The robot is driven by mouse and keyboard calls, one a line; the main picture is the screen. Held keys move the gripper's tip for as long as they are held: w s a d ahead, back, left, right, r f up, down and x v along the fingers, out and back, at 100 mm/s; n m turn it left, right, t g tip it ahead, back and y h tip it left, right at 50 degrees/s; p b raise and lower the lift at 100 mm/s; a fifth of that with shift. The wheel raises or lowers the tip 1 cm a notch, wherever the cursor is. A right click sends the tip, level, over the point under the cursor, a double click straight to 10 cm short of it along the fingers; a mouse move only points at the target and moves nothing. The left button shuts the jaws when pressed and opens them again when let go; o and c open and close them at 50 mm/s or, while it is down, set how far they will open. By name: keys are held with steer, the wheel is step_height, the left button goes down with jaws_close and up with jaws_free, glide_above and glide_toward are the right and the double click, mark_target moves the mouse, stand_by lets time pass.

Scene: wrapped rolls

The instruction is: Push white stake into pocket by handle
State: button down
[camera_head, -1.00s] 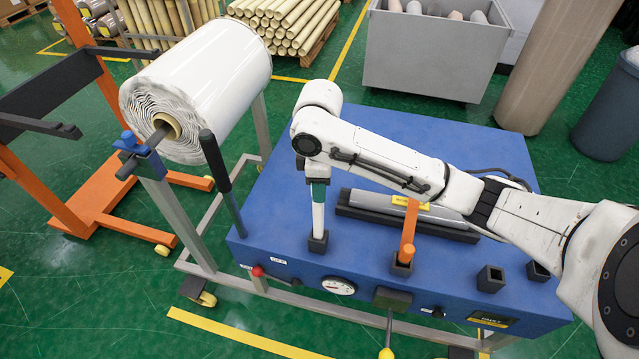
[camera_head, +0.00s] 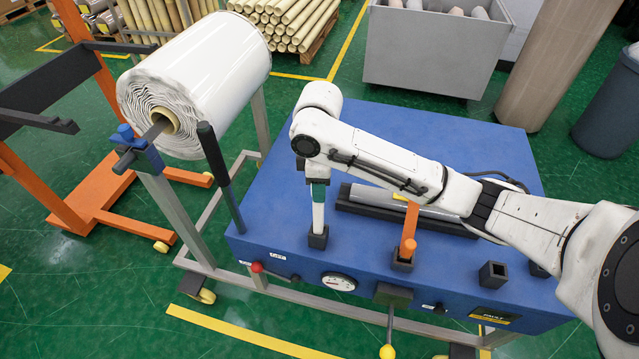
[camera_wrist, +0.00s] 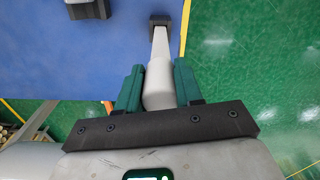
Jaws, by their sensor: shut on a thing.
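The white stake (camera_head: 318,214) stands upright with its lower end in a black square pocket (camera_head: 318,239) near the front left of the blue table (camera_head: 270,205). My gripper (camera_head: 318,186) is above the pocket, with its green fingers on the stake's upper part. In the wrist view, the fingers of my gripper (camera_wrist: 158,84) are shut on the stake's thick pale handle (camera_wrist: 158,88). The thinner shaft (camera_wrist: 161,45) runs down to the black pocket (camera_wrist: 159,19). How deep the tip sits is hidden inside the pocket.
An orange stake (camera_head: 409,228) stands in a pocket to the right, beside an empty pocket (camera_head: 492,276). A dark lever (camera_head: 213,160) rises close on the left, near a large white roll (camera_head: 205,75). A dark tray (camera_head: 350,205) with a grey roll lies behind.

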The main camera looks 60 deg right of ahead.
steer(key=shift+f+b, duration=0.45)
steer(key=shift+f, duration=0.2)
steer(key=c, duration=0.7)
jaws_free()
steer(key=shift+o, duration=0.2)
step_height(320, 180, up, 11)
steer(key=shift+f+p, duration=0.1)
steer(key=shift+p, duration=0.65)
